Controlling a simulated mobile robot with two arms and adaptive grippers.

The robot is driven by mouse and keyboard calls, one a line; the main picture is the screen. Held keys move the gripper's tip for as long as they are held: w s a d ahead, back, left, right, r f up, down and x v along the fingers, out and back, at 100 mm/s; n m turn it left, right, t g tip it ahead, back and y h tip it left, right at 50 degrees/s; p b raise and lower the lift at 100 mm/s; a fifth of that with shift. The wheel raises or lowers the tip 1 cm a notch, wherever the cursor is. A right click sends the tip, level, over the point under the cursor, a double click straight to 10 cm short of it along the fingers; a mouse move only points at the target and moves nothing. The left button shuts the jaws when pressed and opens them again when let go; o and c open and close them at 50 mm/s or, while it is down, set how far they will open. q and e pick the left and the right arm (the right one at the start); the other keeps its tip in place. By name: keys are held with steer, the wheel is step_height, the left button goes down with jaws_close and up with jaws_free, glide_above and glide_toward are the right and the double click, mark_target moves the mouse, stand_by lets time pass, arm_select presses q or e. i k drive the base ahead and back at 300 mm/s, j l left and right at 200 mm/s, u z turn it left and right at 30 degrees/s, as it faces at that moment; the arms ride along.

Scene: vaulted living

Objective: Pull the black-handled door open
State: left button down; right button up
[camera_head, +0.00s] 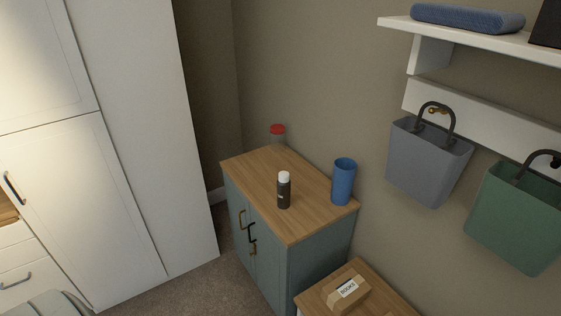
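A blue-grey cabinet (322,263) with a wooden top stands against the wall in the middle of the view. Its front faces left and is seen at a steep angle. A black handle (251,233) is on this front, between a brass handle (242,219) and another small brass-coloured fitting (253,248). The door (268,268) bearing the black handle looks closed, though the angle makes the door seams hard to tell. Neither of my grippers is in view.
A dark bottle (284,192), a blue cup (343,182) and a red-lidded jar (278,133) stand on the cabinet top. A tall white wardrobe (150,120) stands left. A low wooden surface with a box (346,291) is at right. Carpet (190,287) before the cabinet is clear.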

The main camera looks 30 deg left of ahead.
mark_target(272, 257)
steer(key=u, duration=1.15)
